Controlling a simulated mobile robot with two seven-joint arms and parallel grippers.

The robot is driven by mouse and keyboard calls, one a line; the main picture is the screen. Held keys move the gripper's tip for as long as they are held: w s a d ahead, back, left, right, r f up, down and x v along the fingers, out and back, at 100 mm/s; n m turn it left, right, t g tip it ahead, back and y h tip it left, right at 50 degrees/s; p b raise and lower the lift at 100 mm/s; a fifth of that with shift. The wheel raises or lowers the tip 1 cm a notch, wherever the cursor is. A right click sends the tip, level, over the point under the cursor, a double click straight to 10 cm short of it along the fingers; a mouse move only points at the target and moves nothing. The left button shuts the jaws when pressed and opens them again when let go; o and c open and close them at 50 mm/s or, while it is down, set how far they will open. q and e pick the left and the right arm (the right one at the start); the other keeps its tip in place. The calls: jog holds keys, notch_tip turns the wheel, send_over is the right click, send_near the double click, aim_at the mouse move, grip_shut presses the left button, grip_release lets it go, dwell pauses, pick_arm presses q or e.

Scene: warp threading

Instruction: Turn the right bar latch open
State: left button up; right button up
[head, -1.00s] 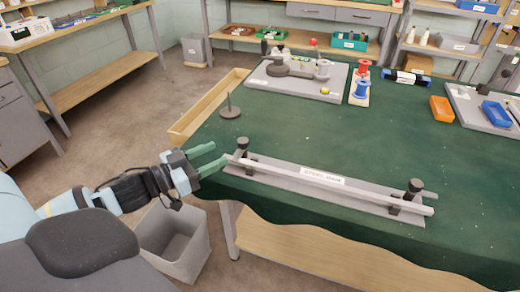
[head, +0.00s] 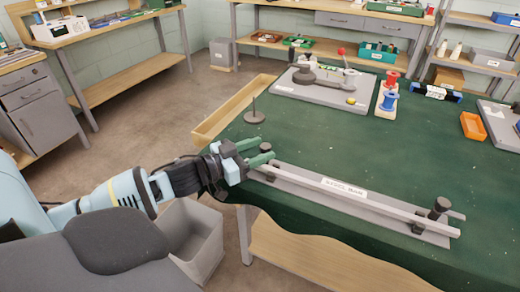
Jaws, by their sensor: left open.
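A long grey bar fixture (head: 335,205) with a white label lies along the front edge of the green-topped table. The right bar latch, a black knob (head: 441,204) on a dark block, stands at the fixture's right end. The left black knob (head: 266,148) is at the other end. My left gripper (head: 256,151) has green fingers, is open, and is at the fixture's left end by the left knob. Whether it touches the knob cannot be told. The right gripper is not in view.
A thin spindle on a round base (head: 254,117) stands behind the left gripper. The green table top (head: 340,140) behind the fixture is clear.

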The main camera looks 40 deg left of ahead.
pick_arm(q)
jog(key=shift+w+d, duration=0.1)
jog(key=shift+w, duration=0.3)
jog(key=shift+c, duration=0.3)
jog(key=c, duration=0.9)
